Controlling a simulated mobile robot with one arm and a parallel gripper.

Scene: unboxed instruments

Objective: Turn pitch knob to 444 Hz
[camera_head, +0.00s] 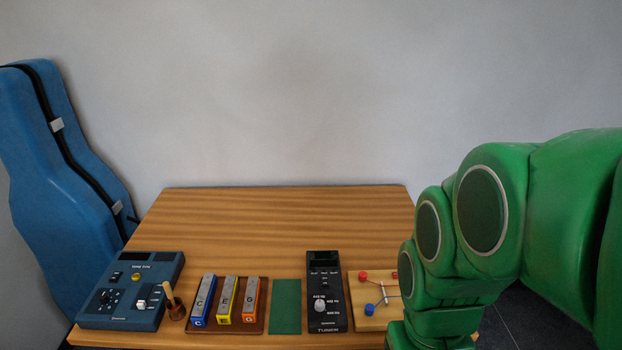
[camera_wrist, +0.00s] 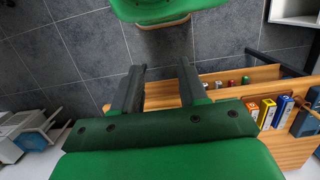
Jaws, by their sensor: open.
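The tuner (camera_head: 325,285) is a black box on the front right part of the table in the head view. Its pale pitch knob (camera_head: 320,304) sits on the lower half of its face, with small Hz labels around it. The pointer's setting is too small to read. My gripper (camera_wrist: 161,67) is open and empty in the wrist view, its two dark fingers apart. It hangs over the floor near the table edge, away from the tuner. In the head view my green arm fills the right side and hides the gripper.
The wooden table (camera_head: 285,215) is clear at the back. Left of the tuner are a green mat (camera_head: 286,306), chime bars on a tray (camera_head: 228,302) and a blue console (camera_head: 133,290). A wooden board with pegs (camera_head: 374,290) lies right of the tuner. A blue instrument case (camera_head: 70,170) stands at left.

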